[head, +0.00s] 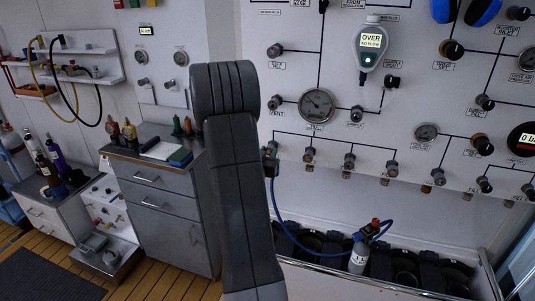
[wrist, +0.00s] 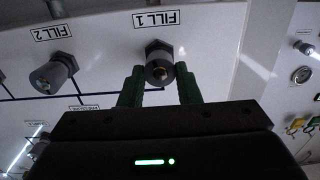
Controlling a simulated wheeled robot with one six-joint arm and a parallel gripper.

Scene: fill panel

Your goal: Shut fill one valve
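The fill one valve (wrist: 159,64) is a dark knob with a round brassy centre, below an upside-down FILL 1 label (wrist: 157,19) in the wrist view. My gripper (wrist: 159,78) is open, with one green finger on each side of this knob. Small gaps seem to show between fingers and knob; I cannot tell whether either touches. In the head view my arm covers most of this spot, and only a dark and green bit shows at its right edge. The knob's turn position is not clear.
The FILL 2 knob (wrist: 53,73) is to the left in the wrist view. In the head view, a blue hose (head: 285,228) runs from near my arm to a grey cylinder (head: 359,257) in the rack. A drawer cabinet (head: 160,205) stands left of my arm.

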